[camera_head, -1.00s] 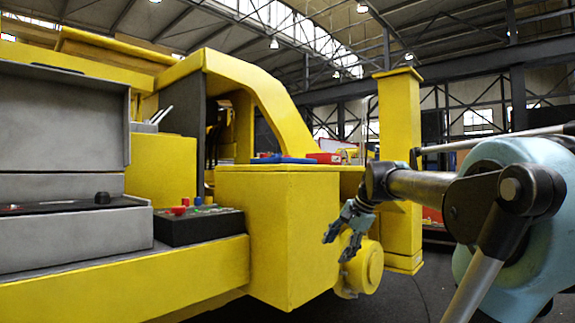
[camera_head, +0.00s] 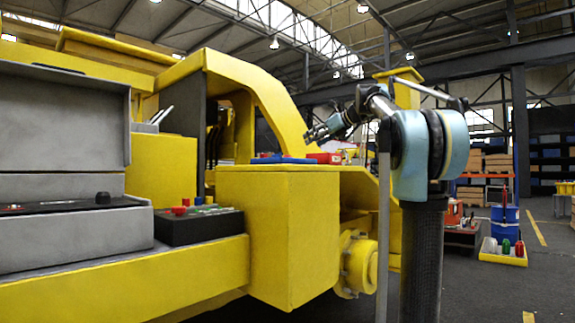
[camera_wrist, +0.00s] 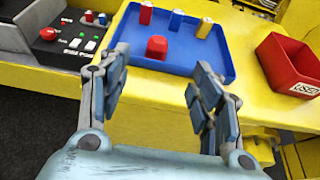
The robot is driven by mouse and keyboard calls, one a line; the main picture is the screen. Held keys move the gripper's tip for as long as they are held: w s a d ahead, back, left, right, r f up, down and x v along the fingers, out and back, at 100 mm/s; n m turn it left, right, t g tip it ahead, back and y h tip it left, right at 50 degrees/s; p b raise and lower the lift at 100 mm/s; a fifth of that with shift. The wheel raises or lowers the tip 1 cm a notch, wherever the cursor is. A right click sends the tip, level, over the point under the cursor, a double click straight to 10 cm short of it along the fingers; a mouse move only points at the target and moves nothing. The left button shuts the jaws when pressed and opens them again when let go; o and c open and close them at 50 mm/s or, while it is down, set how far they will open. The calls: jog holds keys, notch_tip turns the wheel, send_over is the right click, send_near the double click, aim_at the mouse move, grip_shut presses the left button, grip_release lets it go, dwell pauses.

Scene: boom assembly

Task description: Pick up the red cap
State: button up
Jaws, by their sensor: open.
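The red cap (camera_wrist: 157,46) sits in the near part of a blue tray (camera_wrist: 190,62) in the wrist view. It is a short, rounded red piece. A red cylinder (camera_wrist: 146,14), a blue cylinder (camera_wrist: 176,20) and a yellow cylinder (camera_wrist: 205,28) stand behind it in the tray. My gripper (camera_wrist: 163,100) is open and empty, its fingers on either side of the view with the cap between and beyond them. In the head view my gripper (camera_head: 318,132) is above the tray (camera_head: 282,160), pointing left; the cap cannot be made out there.
A red bin (camera_wrist: 290,65) marked "USED" stands right of the tray on the yellow surface (camera_wrist: 150,100). A control box (camera_wrist: 68,38) with buttons lies to the left. In the head view, a curved yellow frame (camera_head: 265,85) rises behind the tray.

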aim_at(287, 156)
jog(key=x, duration=1.6)
jog(key=shift+w+a+f, duration=0.15)
jog(key=shift+a+f, duration=0.1)
jog(key=shift+f, duration=0.05)
jog(key=c, duration=1.2)
